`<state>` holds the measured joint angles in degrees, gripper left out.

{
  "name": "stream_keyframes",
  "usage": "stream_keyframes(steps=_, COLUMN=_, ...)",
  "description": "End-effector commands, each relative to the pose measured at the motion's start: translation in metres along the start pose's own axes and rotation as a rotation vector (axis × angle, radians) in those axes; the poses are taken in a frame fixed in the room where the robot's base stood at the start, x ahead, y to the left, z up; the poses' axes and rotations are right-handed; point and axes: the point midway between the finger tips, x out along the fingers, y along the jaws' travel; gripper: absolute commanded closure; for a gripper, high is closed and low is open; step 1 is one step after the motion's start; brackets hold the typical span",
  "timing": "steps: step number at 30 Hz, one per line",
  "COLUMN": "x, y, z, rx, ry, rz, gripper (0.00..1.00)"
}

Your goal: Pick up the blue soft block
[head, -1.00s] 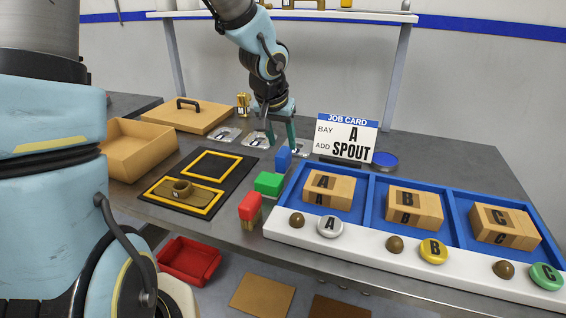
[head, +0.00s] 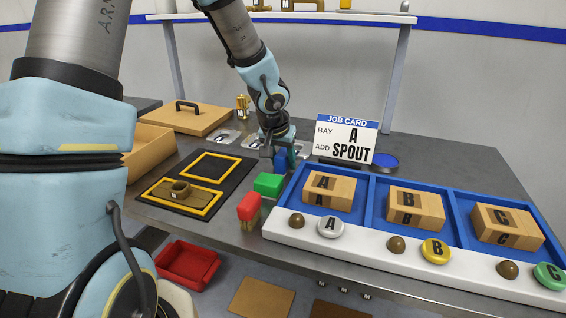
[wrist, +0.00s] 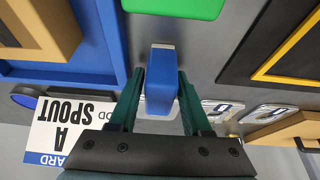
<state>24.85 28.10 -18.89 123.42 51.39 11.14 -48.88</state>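The blue soft block (head: 281,162) stands on the grey table, just behind the green block (head: 268,184) and partly hidden by my gripper (head: 279,157) in the head view. In the wrist view the blue block (wrist: 162,75) sits upright between the two green fingers of my gripper (wrist: 160,88). The fingers are apart, one on each side of the block. Narrow gaps seem to show beside it, and I see no clear grip on it.
The blue tray (head: 366,200) with lettered wooden blocks lies close to the right. A job card (head: 347,140) stands behind it. A red-topped block (head: 249,208) is nearer the front edge. A black mat (head: 237,170) with yellow frames lies to the left.

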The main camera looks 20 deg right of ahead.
Motion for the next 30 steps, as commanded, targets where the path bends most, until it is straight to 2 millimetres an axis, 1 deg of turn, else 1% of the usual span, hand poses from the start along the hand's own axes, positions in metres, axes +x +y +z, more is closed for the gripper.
stream_keyframes(steps=1, x=0.000, y=0.000, z=0.000, rx=0.000, ry=0.000, rz=0.000, gripper=0.59)
stream_keyframes(steps=2, x=0.000, y=0.000, z=0.000, rx=0.000, ry=0.000, rz=0.000, gripper=0.62)
stream_keyframes(steps=12, x=0.000, y=0.000, z=0.000, rx=0.000, ry=0.000, rz=0.000, gripper=1.00)
stream_keyframes(steps=25, x=-0.002, y=0.000, z=-0.001, rx=0.000, ry=0.001, rz=0.000, gripper=1.00)
stream_keyframes(steps=28, x=-0.012, y=-0.001, z=-0.006, rx=-0.003, ry=0.003, rz=-0.001, gripper=1.00)
stream_keyframes(steps=30, x=-0.023, y=-0.001, z=-0.010, rx=-0.005, ry=0.004, rz=-0.001, gripper=1.00)
